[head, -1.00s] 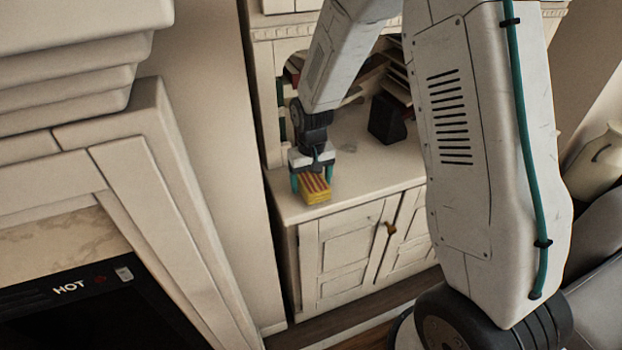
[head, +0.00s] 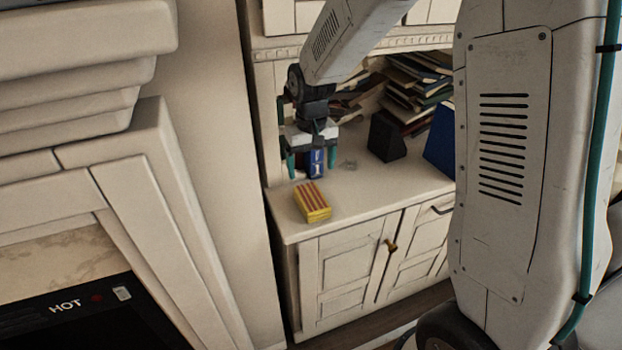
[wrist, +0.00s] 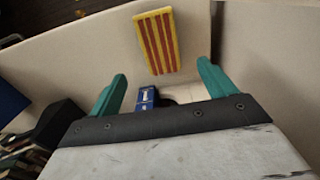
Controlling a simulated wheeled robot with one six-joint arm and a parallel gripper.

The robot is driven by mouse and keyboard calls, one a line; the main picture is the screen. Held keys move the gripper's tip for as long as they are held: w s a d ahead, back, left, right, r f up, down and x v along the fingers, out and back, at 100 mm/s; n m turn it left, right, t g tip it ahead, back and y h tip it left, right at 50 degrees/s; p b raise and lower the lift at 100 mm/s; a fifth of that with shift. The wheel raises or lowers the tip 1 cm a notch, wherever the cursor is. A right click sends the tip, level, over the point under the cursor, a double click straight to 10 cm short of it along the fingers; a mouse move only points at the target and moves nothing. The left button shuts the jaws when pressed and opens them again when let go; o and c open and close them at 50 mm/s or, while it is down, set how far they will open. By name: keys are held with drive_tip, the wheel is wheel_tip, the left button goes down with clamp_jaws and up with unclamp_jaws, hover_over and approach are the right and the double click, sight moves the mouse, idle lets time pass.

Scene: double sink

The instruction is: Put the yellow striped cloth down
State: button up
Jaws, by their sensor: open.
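The yellow striped cloth (head: 312,201) is a small folded block with red stripes. It lies on the cabinet top (head: 375,188), near its front left edge. It also shows in the wrist view (wrist: 157,41), ahead of the fingertips. My gripper (head: 311,170) is open and empty, behind and above the cloth and apart from it. In the wrist view its two teal fingers (wrist: 161,80) are spread wide with nothing held between them.
A small blue item (head: 316,163) stands behind my gripper's fingers. A black block (head: 387,136) and a pile of books (head: 415,88) are further back right. A tall wall panel (head: 215,150) borders the cabinet's left side.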

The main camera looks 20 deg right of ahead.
drive_tip(key=s+d+r, duration=0.2)
drive_tip(key=s+r, duration=1)
drive_tip(key=s+d+r+t, duration=0.1)
drive_tip(key=s+r, duration=0.2)
drive_tip(key=s, duration=1.5)
drive_tip(key=shift+r, duration=0.1)
